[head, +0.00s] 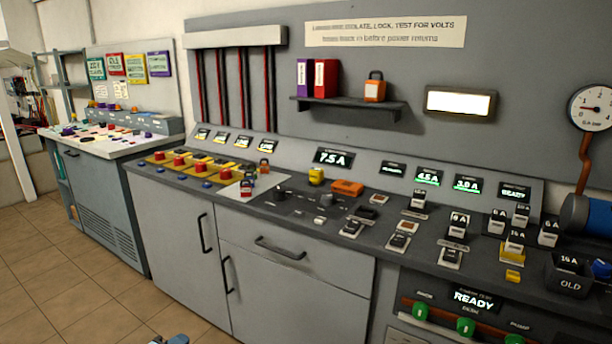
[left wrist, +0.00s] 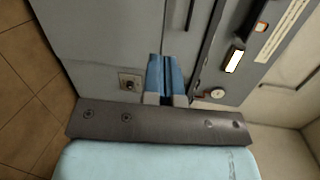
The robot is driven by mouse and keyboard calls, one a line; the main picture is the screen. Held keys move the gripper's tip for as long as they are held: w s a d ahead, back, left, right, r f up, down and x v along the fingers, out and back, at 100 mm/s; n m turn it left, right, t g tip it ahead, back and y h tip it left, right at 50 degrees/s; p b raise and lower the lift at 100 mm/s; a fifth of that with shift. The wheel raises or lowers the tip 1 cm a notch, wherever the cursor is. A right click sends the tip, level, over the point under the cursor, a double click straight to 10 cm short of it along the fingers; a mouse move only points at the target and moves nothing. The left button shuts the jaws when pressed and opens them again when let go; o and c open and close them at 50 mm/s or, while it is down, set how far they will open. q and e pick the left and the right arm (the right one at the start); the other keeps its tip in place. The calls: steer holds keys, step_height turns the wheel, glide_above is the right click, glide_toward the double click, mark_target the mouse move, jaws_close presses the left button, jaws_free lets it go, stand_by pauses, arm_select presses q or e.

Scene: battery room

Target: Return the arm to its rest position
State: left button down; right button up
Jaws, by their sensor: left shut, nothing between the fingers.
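My left gripper (head: 171,340) shows only as a small blue and grey piece at the bottom edge of the head view, low in front of the grey cabinet and apart from it. In the left wrist view the blue fingers of the left gripper (left wrist: 164,58) are together, with nothing between them. They are seen against the grey cabinet front (left wrist: 95,40), and I cannot tell the exact gap. The rest of the left arm is outside the head view. My right gripper is in neither view.
A long grey console (head: 290,188) with switches, breakers and displays runs across the head view. Its doors have dark protruding handles (head: 280,249). A shelf (head: 347,107) and a gauge (head: 591,107) are at the wall. Tiled floor (head: 50,275) is clear at the lower left.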

arm_select(q)
steer(key=s+d+f+n+g+y, duration=0.15)
steer(key=s+n, duration=0.65)
steer(key=s, duration=0.9)
steer(key=s+d+n+g+y, duration=0.1)
steer(key=s+d+n+g, duration=0.15)
steer(key=s+n, duration=0.95)
steer(key=s+d+r+n+t, duration=0.1)
steer(key=s+d+r, duration=0.1)
steer(key=d, duration=0.7)
step_height(320, 180, up, 17)
steer(key=s+a+p, duration=0.1)
steer(key=p, duration=2.6)
steer(key=shift+s+a+r+g+y+p, duration=0.2)
steer(key=shift+s+a+g+y+p, duration=0.15)
steer(key=shift+s+a+g+y, duration=0.1)
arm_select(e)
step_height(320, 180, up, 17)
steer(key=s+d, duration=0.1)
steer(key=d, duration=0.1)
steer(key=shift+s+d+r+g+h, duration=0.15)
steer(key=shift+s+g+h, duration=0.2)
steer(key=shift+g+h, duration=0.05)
arm_select(q)
steer(key=shift+f, duration=0.1)
